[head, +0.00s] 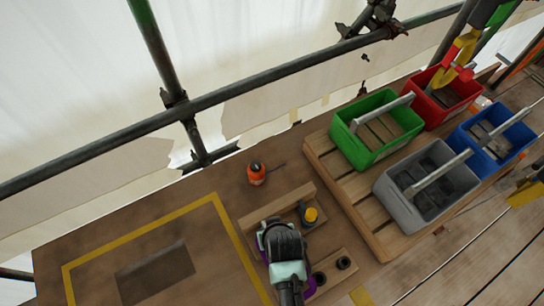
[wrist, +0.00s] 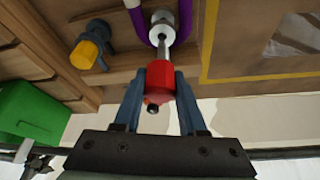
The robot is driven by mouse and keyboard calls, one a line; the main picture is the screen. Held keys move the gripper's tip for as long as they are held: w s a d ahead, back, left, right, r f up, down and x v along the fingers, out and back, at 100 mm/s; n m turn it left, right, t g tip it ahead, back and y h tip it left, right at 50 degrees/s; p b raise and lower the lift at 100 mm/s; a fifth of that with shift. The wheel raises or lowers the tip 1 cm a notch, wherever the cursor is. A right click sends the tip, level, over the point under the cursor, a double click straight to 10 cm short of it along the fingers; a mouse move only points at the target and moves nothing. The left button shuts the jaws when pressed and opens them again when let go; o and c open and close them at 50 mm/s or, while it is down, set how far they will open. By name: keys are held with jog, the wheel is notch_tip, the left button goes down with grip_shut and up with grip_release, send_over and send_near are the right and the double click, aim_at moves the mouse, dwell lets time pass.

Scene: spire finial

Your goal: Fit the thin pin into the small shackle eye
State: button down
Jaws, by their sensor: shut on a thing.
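In the wrist view my gripper (wrist: 161,74) is shut on the red head of a pin (wrist: 159,80). The pin's thin metal shank points away from me towards the metal eye (wrist: 162,28) of a purple shackle (wrist: 140,22). The shank's end overlaps the eye in the picture; I cannot tell whether it is inside. In the head view my wrist covers the gripper and pin, and only parts of the purple shackle (head: 309,287) show beside it.
A dark shackle with a yellow pin (head: 310,214) stands close by on a wooden block. An orange object (head: 257,173) is behind. Green (head: 372,150), red, blue and grey bins stand to the right. The yellow-outlined board area (head: 150,235) at left is mostly clear.

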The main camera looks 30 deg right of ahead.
jog(key=shift+f+b, duration=2.1)
jog(key=shift+f, duration=1)
jog(key=shift+c, duration=2)
grip_release()
jog(key=shift+r, duration=0.1)
jog(key=v, duration=1.2)
jog(key=shift+s+r+b, duration=0.15)
jog(key=shift+r+b, duration=0.2)
jog(key=shift+a, duration=0.1)
